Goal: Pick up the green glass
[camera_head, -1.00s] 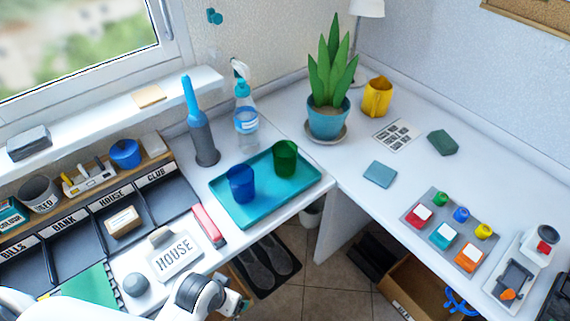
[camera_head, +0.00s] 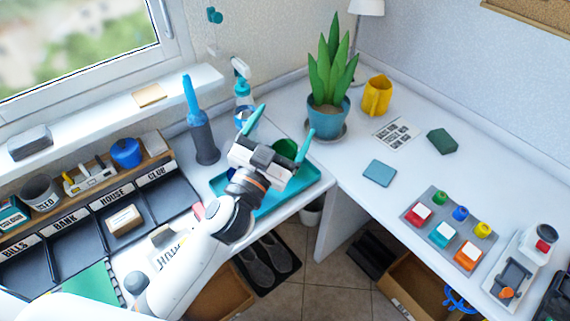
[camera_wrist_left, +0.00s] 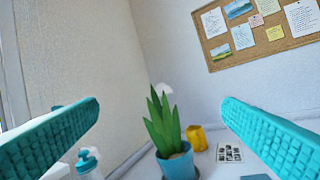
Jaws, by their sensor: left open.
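The green glass (camera_head: 287,147) stands on the teal tray (camera_head: 312,178) and is partly hidden behind my left gripper in the head view. My left gripper (camera_head: 281,122) is open and empty, with its two teal fingers spread apart. It is above the tray and on the near side of the glass, as seen in the head view. The fingers also show at both sides of the left wrist view (camera_wrist_left: 160,130), with no glass visible between them. My right gripper is in neither view.
A potted plant (camera_head: 328,118) and a yellow mug (camera_head: 376,97) stand to the right. The desk right of the tray has clear room. A cork board (camera_wrist_left: 262,35) hangs on the wall.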

